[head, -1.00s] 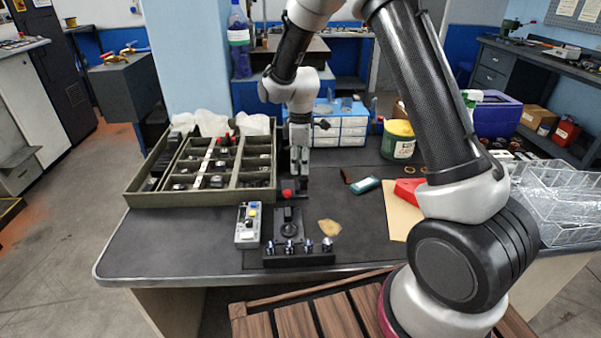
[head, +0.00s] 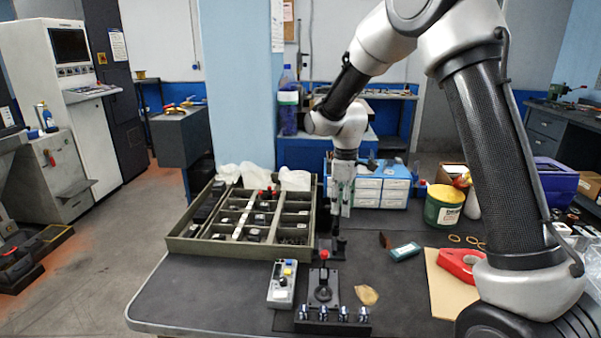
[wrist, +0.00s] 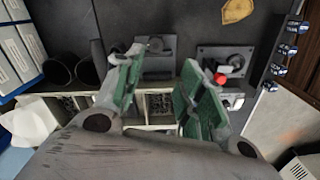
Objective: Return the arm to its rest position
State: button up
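My gripper (head: 342,205) hangs pointing down over the back of the bench, right of the compartment tray. In the wrist view its two green-padded fingers (wrist: 158,82) stand well apart with nothing between them. A small dark stand (head: 333,246) is just below the fingertips in the head view; in the wrist view a similar dark block (wrist: 158,62) shows beyond the gap between the fingers. My arm bends up and across the right side of the head view.
The compartment tray (head: 180,246) holds dark parts and white cloths. A red-knobbed device (head: 323,283), a button box (head: 282,285) and a row of dark pegs (head: 334,325) are at the front. A green tub (head: 443,207) and blue drawers (head: 382,190) stand behind. The front left bench is clear.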

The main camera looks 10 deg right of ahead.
jog(key=s+d+r+m+t, duration=0.1)
jog(key=s+d+r+m, duration=0.3)
jog(key=s, duration=0.6)
jog(key=s+d+r+m+t, duration=0.2)
jog(key=s+d+r+m, duration=0.2)
jog(key=s+d+r, duration=0.2)
jog(key=s+d+r+m+t, duration=0.1)
jog(key=s+d+r+m, duration=0.3)
jog(key=s+r, duration=0.4)
jog(key=shift+s+d+t, duration=0.3)
jog(key=shift+s+d, duration=0.5)
jog(key=shift+s, duration=2.55)
